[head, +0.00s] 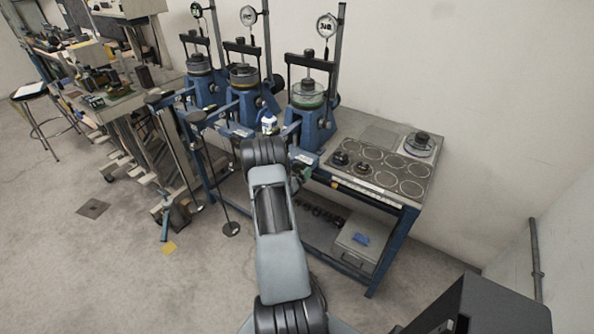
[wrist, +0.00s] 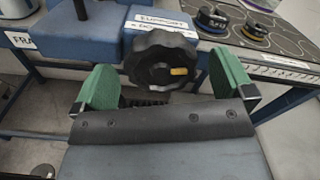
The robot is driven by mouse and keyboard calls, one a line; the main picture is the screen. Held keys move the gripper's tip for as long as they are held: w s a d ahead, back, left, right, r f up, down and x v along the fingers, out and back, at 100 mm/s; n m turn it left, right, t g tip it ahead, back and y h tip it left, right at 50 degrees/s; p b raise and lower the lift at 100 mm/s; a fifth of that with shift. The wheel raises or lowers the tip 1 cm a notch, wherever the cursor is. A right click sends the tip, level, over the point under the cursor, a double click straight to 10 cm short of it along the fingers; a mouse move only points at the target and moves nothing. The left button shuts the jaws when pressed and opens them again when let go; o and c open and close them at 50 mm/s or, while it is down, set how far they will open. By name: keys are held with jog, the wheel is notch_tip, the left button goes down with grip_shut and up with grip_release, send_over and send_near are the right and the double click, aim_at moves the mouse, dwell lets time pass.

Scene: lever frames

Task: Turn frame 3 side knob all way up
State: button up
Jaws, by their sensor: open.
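A black lobed knob (wrist: 158,60) with a yellow mark on its face sits on the front of a blue frame in the wrist view. My gripper (wrist: 166,75) is open, with one green finger to the left and one to the right of the knob. The fingers look apart from it. In the head view the rightmost of three blue lever frames (head: 308,110) stands at the left of the table's flat plate. My gripper (head: 301,178) is mostly hidden there behind my arm, and the knob cannot be made out.
A white label (wrist: 159,24) is above the knob. Two more lever frames (head: 243,95) stand to the left. A grey box (head: 357,243) is under the table.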

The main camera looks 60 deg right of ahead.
jog(key=shift+d, duration=0.35)
jog(key=c, duration=0.9)
jog(key=shift+f+m+b, duration=0.2)
jog(key=shift+m+b, duration=0.2)
jog(key=shift+b, duration=0.65)
jog(key=shift+c, duration=0.2)
jog(key=shift+r, duration=0.2)
jog(key=o, duration=0.9)
jog(key=shift+o, duration=0.2)
jog(key=a+b, duration=0.2)
jog(key=a, duration=1.2)
jog(key=shift+f, duration=0.1)
